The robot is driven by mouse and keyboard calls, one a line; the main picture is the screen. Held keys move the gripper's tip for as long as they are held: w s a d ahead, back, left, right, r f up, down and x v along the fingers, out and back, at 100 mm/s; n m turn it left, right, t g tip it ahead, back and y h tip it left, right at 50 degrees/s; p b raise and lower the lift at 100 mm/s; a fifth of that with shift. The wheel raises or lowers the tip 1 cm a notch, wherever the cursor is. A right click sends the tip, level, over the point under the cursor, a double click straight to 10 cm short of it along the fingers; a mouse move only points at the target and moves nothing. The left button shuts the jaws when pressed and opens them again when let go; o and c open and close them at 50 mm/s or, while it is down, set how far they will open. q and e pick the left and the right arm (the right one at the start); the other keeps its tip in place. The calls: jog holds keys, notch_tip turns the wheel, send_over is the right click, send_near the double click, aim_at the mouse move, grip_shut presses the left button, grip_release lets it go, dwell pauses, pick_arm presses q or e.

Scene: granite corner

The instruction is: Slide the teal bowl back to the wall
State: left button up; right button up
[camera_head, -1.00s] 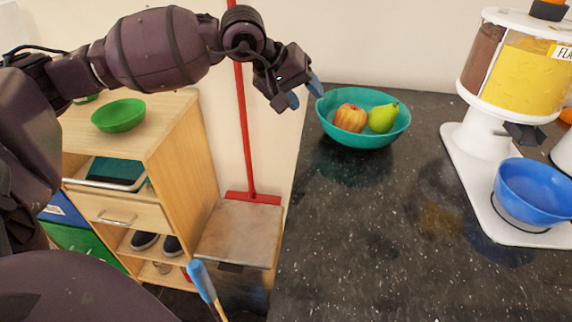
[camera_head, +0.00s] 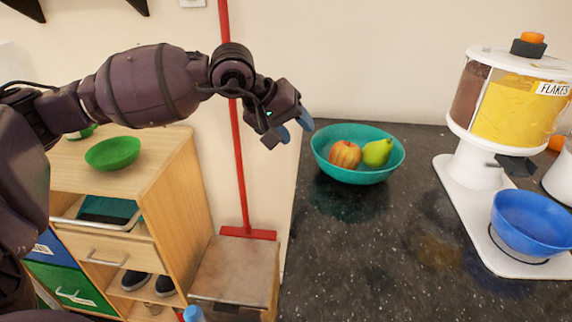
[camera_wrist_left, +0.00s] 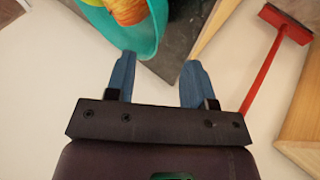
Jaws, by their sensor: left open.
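The teal bowl (camera_head: 358,172) stands upright on the dark speckled counter near its back left corner, close to the wall. It holds an apple (camera_head: 345,154) and a green pear (camera_head: 377,152). My left gripper (camera_head: 295,128) is open and empty, just left of the bowl and near its rim height. In the left wrist view the bowl (camera_wrist_left: 152,36) is at the top, beyond the left fingertip of the gripper (camera_wrist_left: 157,70); I cannot tell whether they touch. My right gripper is not in view.
A flakes dispenser (camera_head: 478,150) with a blue bowl (camera_head: 532,222) stands on the right of the counter (camera_head: 400,250). A wooden cabinet (camera_head: 175,180) with a green bowl (camera_head: 112,153) and a red broom (camera_head: 240,170) are left. The counter front is clear.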

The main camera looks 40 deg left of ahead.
pick_arm(q)
jog(key=shift+v, duration=0.8)
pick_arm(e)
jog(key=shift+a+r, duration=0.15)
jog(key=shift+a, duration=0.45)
